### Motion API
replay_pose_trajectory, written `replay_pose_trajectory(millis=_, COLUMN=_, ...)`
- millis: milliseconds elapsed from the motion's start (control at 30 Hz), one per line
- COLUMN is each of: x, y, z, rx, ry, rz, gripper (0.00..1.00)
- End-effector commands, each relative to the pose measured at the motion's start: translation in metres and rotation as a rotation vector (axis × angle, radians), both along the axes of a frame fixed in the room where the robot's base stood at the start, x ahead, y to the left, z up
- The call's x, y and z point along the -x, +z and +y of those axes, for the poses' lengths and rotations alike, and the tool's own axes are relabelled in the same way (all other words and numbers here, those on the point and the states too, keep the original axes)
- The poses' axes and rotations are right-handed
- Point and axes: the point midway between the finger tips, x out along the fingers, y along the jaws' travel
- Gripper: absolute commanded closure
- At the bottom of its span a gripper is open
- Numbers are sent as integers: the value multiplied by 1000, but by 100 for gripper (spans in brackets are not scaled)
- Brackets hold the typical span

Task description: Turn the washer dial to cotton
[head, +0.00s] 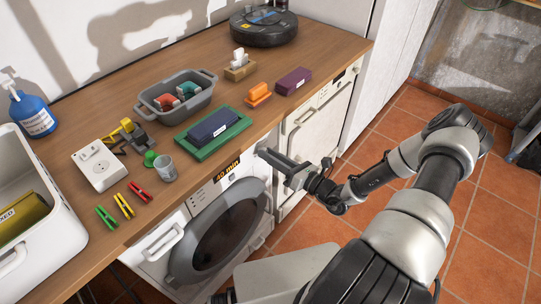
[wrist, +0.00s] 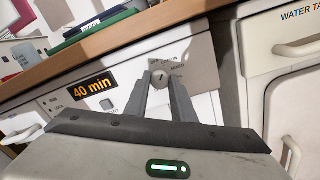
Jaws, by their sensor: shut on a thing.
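The washer (head: 190,228) is a white front-loader with a dark round door, set under the wooden counter. Its dial (wrist: 160,78) is a round light knob on the front panel, right of the display (wrist: 92,87), which reads "40 min". My gripper (wrist: 160,82) is shut on the dial, with one finger on each side of it. In the head view my gripper (head: 268,156) reaches the panel's right end and hides the dial.
Another white appliance (head: 322,135) stands right of the washer. The tiled floor at right is clear.

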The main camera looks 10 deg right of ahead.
Motion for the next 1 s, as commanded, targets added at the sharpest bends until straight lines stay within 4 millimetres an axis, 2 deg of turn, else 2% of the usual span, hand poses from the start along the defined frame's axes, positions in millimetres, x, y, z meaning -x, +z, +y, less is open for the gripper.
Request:
replay_pose_trajectory(millis=33, x=1, y=-1, z=0, rx=1, ry=0, rz=2, gripper=74)
replay_pose_trajectory(millis=133, x=1, y=-1, z=0, rx=1, ry=0, rz=1, gripper=58)
replay_pose_trajectory(millis=433, x=1, y=0, z=-1, rx=2, ry=0, rz=0, gripper=58)
replay_pose_trajectory(millis=567, x=8, y=-1, z=-7, rx=2, ry=-1, rz=1, gripper=58)
replay_pose_trajectory(millis=767, x=40, y=-2, z=-33, rx=3, ry=-5, rz=1, gripper=58)
replay_pose_trajectory(millis=1000, x=87, y=-3, z=-69, rx=3, ry=-3, rz=1, gripper=58)
